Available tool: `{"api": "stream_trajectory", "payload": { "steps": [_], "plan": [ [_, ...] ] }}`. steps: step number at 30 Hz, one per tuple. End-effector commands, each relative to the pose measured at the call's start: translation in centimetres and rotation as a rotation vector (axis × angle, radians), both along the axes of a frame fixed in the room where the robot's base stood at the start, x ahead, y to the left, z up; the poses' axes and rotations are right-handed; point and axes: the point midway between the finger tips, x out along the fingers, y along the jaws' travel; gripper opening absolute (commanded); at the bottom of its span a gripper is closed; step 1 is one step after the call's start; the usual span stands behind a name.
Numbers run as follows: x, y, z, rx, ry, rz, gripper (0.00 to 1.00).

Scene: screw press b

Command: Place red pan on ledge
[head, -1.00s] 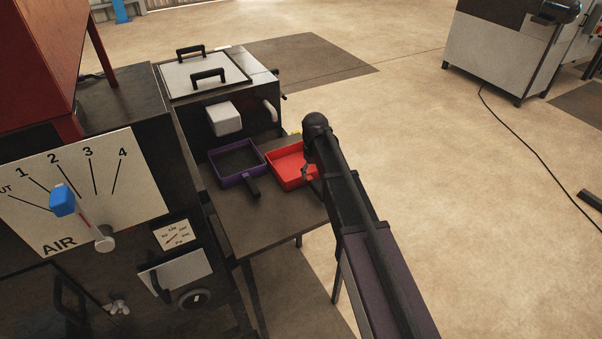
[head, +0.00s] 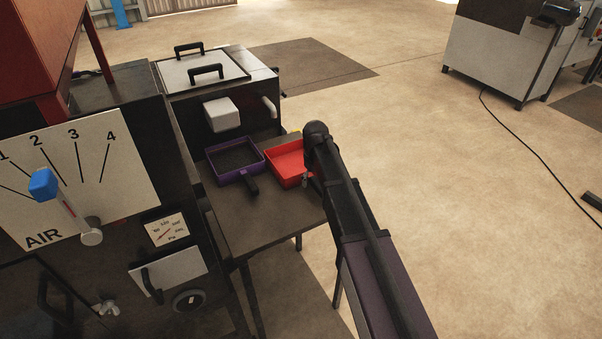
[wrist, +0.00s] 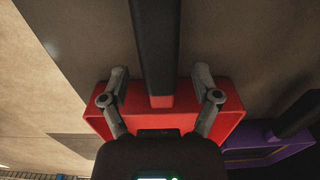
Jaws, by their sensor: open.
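The red pan (head: 287,164) sits on the dark table ledge (head: 262,219), at its right side in the head view. My arm hides part of the pan there. In the wrist view the red pan (wrist: 224,100) lies under my gripper (wrist: 160,76), with its dark handle (wrist: 154,40) running up between the two fingers. The fingers are open, one on each side of the handle, apart from it. I cannot tell the exact height of the fingers over the handle.
A purple pan (head: 234,160) is left of the red pan, and its edge shows in the wrist view (wrist: 262,145). A dark machine with a white lid (head: 203,72) stands behind. The AIR dial panel (head: 80,180) is at left. Open floor lies to the right.

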Motion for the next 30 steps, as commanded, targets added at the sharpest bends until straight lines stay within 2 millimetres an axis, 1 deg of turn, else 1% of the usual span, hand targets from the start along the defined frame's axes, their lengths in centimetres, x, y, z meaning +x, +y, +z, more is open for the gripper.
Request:
{"api": "stream_trajectory", "payload": {
  "steps": [17,20,21,23,24,25,26,30],
  "plan": [
    [-0.01,0.03,-0.02,0.000,0.000,0.000,0.80],
    [-0.02,0.02,-0.02,0.000,0.000,0.000,0.53],
    [-0.02,0.02,-0.02,0.000,0.000,0.000,0.41],
    [-0.01,0.03,-0.03,0.000,0.000,0.000,0.24],
    [-0.01,0.03,-0.03,0.000,0.000,0.000,0.12],
    [-0.01,0.03,-0.03,0.000,0.000,0.000,0.03],
    [-0.01,0.03,-0.03,0.000,0.000,0.000,0.00],
    [0.01,0.04,-0.02,0.001,-0.001,0.000,0.00]
  ]
}}
